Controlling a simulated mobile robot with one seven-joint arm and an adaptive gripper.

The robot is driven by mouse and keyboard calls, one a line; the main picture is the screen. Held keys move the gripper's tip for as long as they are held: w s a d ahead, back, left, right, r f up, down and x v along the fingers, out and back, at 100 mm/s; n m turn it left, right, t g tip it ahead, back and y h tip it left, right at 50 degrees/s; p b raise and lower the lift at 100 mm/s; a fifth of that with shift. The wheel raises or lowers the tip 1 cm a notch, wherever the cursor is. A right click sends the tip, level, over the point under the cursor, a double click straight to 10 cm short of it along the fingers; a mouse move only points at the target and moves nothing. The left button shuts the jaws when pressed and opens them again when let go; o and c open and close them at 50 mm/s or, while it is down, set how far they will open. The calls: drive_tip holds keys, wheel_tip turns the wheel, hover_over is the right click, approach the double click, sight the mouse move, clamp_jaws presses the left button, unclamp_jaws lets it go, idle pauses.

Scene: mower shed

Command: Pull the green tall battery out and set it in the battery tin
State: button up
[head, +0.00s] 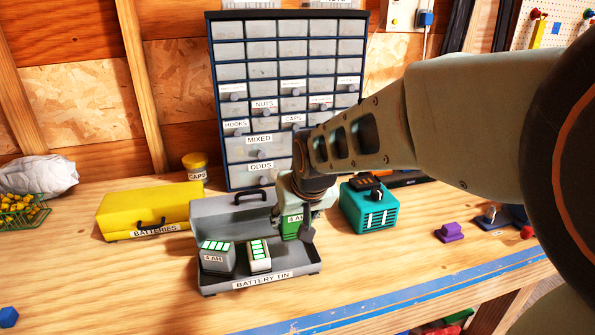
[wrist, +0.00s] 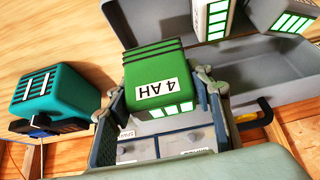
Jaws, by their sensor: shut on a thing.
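The green tall battery (head: 290,228), labelled 4 AH, is between the fingers of my gripper (head: 298,205), at the right end of the battery tin (head: 309,271). The wrist view shows the green battery (wrist: 155,67) gripped from both sides by my gripper (wrist: 170,85). The grey tin is open, with its lid tilted back. I cannot tell whether the battery touches the tin floor. My gripper hides part of the green battery in the head view.
A teal charger (head: 370,214) stands right of the tin; its top slot looks empty. A yellow batteries box (head: 150,212) is at the left. A drawer cabinet (head: 262,175) rises behind. A purple block (head: 449,233) lies at the right.

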drive_tip(key=shift+f+b, duration=1.25)
drive_tip(key=shift+f, duration=0.25)
idle(0.3)
drive_tip(key=shift+f+b, duration=1.5)
drive_tip(key=shift+f, duration=0.1)
drive_tip(key=shift+f+b, duration=0.4)
drive_tip(key=o, duration=1.4)
